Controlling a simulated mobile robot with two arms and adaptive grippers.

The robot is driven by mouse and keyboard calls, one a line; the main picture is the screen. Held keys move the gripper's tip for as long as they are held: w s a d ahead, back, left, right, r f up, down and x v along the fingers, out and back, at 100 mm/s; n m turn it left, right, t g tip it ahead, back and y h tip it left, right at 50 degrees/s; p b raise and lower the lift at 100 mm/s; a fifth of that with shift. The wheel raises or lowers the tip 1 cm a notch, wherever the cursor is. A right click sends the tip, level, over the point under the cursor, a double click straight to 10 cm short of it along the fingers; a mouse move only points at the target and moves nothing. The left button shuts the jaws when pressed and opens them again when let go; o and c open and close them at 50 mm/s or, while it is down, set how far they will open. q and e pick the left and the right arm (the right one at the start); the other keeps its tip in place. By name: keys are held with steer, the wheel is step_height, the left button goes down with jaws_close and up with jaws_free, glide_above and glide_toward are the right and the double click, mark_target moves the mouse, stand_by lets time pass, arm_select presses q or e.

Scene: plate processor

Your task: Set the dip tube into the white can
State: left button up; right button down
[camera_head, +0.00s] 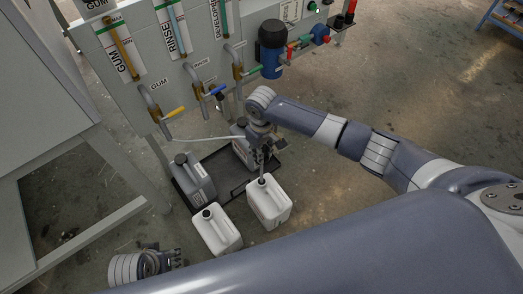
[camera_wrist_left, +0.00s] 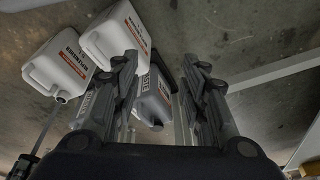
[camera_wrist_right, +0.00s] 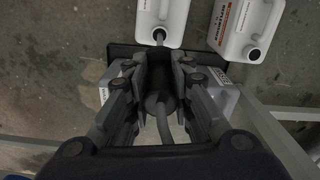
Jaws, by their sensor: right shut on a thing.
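My right gripper (camera_head: 263,152) is shut on the dip tube, holding it above the right-hand white can (camera_head: 270,207). The dip tube (camera_head: 262,171) points down. Its lower end meets the can's mouth in the right wrist view (camera_wrist_right: 159,36); I cannot tell how deep it sits. The left wrist view also shows the tube (camera_wrist_left: 47,126) running to the mouth of this can (camera_wrist_left: 55,68). A second white can (camera_head: 217,232) stands beside it with a dark, open mouth. My left gripper (camera_wrist_left: 163,85) is open and empty, low at the left in the head view.
A black tray (camera_head: 233,190) lies behind the white cans. A grey can (camera_head: 196,182) stands at its left and another (camera_head: 241,147) behind my right gripper. A pale hose (camera_head: 205,139) runs from the processor panel (camera_head: 215,55) towards my right gripper. A machine leg stands at left.

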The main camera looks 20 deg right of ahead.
steer(key=shift+f, duration=0.15)
steer(key=shift+f, duration=0.55)
steer(key=shift+f+b, duration=0.5)
steer(key=shift+f, duration=0.75)
arm_select(q)
steer(key=v, duration=0.2)
steer(key=w+v, duration=0.1)
steer(key=v, duration=0.2)
steer(key=shift+r, duration=0.5)
steer(key=shift+s+f+b, duration=0.15)
steer(key=shift+b, duration=0.2)
arm_select(e)
steer(key=shift+f, duration=0.2)
